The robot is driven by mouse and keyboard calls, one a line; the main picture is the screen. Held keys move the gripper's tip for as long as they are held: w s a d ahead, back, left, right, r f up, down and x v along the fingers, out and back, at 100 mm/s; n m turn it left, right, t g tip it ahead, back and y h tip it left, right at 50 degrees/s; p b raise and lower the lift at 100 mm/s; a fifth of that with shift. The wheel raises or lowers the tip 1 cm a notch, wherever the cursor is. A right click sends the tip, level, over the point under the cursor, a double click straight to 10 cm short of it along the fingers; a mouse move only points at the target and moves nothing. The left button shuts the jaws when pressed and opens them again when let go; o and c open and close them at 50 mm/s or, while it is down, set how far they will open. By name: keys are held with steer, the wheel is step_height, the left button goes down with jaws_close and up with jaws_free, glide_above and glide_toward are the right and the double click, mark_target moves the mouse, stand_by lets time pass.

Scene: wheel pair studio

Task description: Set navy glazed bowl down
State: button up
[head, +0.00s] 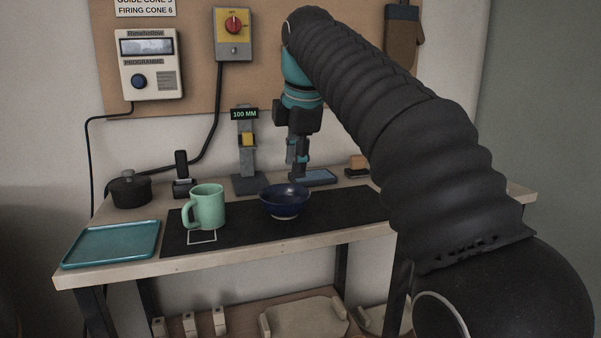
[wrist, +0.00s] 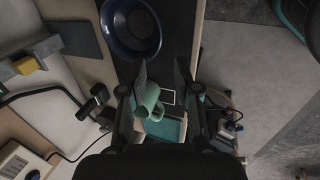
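The navy glazed bowl (head: 284,203) stands upright on the black mat (head: 250,231), right of the green mug (head: 208,207). In the wrist view the bowl (wrist: 131,30) is at the top left, with its dark inside showing. My gripper (head: 298,176) points down just behind the bowl in the head view. In the wrist view its fingers (wrist: 161,68) are spread with nothing held between them. The left fingertip appears close to the bowl's rim; whether it touches cannot be told.
The mug stands near a white square outline (head: 202,238). A teal tray (head: 112,245) lies at the bench's left end. The mat's right part is clear.

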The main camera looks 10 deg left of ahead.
steer(key=shift+r, duration=0.15)
steer(key=s+d+f+m+t, duration=0.1)
steer(key=s+d+f+m, duration=0.25)
steer(key=d+m, duration=0.45)
steer(key=s+d+f+m, duration=0.3)
steer(key=s+d+m, duration=0.15)
steer(key=d, duration=0.65)
steer(key=s+d+f+m+h, duration=0.1)
steer(key=s+d+f+m, duration=0.5)
steer(key=s+f, duration=0.2)
steer(key=s+d+f+m+t+h, duration=0.1)
steer(key=s+d+f+m, duration=0.4)
steer(key=s+f, duration=0.3)
step_height(320, 180, down, 4)
steer(key=shift+s+d+r+m, duration=0.15)
steer(key=shift+s+d+m, duration=0.15)
steer(key=shift+d, duration=0.3)
